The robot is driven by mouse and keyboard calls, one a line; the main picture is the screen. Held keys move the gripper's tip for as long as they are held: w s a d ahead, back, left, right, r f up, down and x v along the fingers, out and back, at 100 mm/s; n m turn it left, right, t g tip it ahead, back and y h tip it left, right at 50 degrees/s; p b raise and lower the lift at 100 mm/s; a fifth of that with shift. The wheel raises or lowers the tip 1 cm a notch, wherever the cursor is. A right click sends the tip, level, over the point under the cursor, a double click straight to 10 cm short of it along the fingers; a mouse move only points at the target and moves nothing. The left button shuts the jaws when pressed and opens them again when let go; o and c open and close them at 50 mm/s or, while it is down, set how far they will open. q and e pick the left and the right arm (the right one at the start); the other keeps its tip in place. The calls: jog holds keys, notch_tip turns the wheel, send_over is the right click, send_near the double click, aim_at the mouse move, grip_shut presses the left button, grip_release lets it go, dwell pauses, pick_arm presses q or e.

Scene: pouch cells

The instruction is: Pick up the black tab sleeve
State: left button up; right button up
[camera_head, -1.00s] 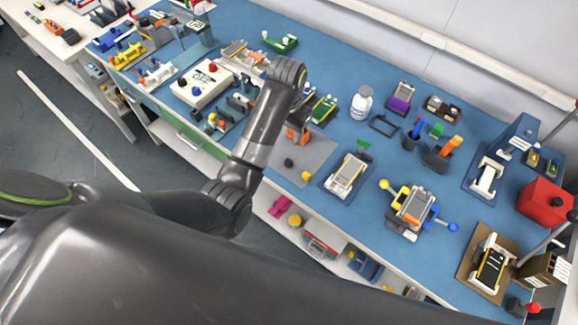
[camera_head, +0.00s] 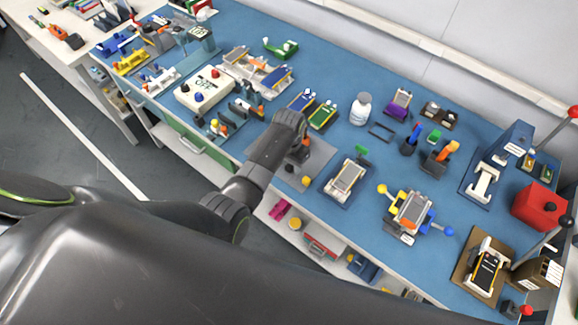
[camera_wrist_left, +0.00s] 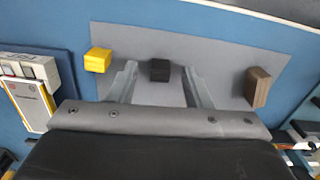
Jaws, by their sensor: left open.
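The black tab sleeve (camera_wrist_left: 160,70) is a small dark block on a grey mat (camera_wrist_left: 215,55). In the left wrist view it lies between the fingertips of my left gripper (camera_wrist_left: 160,74), with a gap on each side. That gripper is open and holds nothing. In the head view the sleeve (camera_head: 289,167) shows small beside my left gripper (camera_head: 303,152), which points down over the mat (camera_head: 319,164). I cannot tell the exact height of the fingers above the mat. My right gripper is not in view.
On the mat, a yellow block (camera_wrist_left: 98,60) sits left of the fingers and a brown block (camera_wrist_left: 257,88) sits right. A fixture with a cell (camera_head: 345,178) stands right of the mat. Blue and green cells (camera_head: 322,116) lie behind. A white bottle (camera_head: 361,108) stands farther back.

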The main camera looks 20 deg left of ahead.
pick_arm(q)
jog(key=shift+f, duration=0.2)
grip_shut()
jog(key=shift+r, duration=0.15)
